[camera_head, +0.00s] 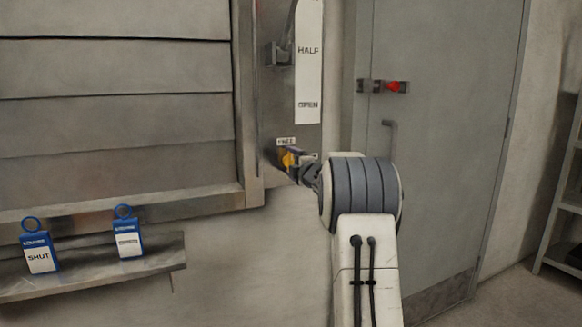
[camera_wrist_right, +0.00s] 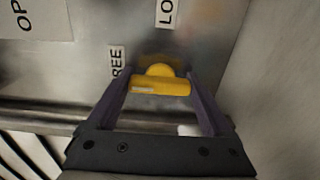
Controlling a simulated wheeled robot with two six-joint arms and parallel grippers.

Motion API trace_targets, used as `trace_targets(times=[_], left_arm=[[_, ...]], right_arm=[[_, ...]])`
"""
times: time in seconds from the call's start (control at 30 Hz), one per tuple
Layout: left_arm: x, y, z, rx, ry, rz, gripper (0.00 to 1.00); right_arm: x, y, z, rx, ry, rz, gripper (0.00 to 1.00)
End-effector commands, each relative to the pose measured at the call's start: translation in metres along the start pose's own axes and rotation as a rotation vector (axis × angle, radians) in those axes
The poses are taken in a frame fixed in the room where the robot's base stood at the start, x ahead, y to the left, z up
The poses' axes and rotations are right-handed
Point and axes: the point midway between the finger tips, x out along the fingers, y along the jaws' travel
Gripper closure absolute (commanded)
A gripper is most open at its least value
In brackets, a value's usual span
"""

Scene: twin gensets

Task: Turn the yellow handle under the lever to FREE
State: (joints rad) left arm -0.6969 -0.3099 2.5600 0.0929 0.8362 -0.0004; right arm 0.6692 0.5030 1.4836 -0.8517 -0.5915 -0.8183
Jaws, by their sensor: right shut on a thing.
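The yellow handle (camera_head: 287,159) sits low on the grey metal panel, below the lever (camera_head: 279,54). A small label reading FREE (camera_head: 286,142) is just above it. My right gripper (camera_head: 295,162) is at the handle and partly hides it. In the right wrist view the yellow handle (camera_wrist_right: 160,86) lies crosswise between the two fingers of my right gripper (camera_wrist_right: 160,82), which is shut on it. The FREE label (camera_wrist_right: 116,64) is left of the handle there, and a cut-off label starting LO (camera_wrist_right: 167,12) is above it. My left gripper is not in view.
A white strip (camera_head: 308,70) marked HALF and OPEN runs beside the lever. A grey door (camera_head: 440,140) with a red-marked latch (camera_head: 394,87) is to the right. Two blue tags (camera_head: 38,250) (camera_head: 128,235) stand on a ledge (camera_head: 90,277) at lower left, below the louvre slats.

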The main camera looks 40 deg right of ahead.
Motion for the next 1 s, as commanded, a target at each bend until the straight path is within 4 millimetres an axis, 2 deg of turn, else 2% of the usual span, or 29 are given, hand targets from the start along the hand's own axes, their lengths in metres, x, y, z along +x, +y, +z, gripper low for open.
trace_targets(times=[0.43,0.47,0.5,0.77,0.87,1.0], left_arm=[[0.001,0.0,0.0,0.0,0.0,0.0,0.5],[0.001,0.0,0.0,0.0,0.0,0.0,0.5],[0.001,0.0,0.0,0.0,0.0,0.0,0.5],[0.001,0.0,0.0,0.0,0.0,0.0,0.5],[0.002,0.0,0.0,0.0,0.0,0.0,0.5],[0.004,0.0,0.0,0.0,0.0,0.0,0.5]], right_arm=[[0.0,-0.002,-0.001,-0.013,0.001,-0.005,0.71],[0.0,-0.002,-0.001,-0.013,0.001,-0.005,0.04],[0.0,-0.002,-0.001,-0.012,0.001,-0.004,0.0],[-0.002,-0.001,0.0,-0.01,0.0,-0.002,0.0],[-0.011,0.0,0.0,-0.01,0.0,-0.001,0.0],[-0.034,0.0,0.001,-0.01,-0.002,-0.001,0.0]])
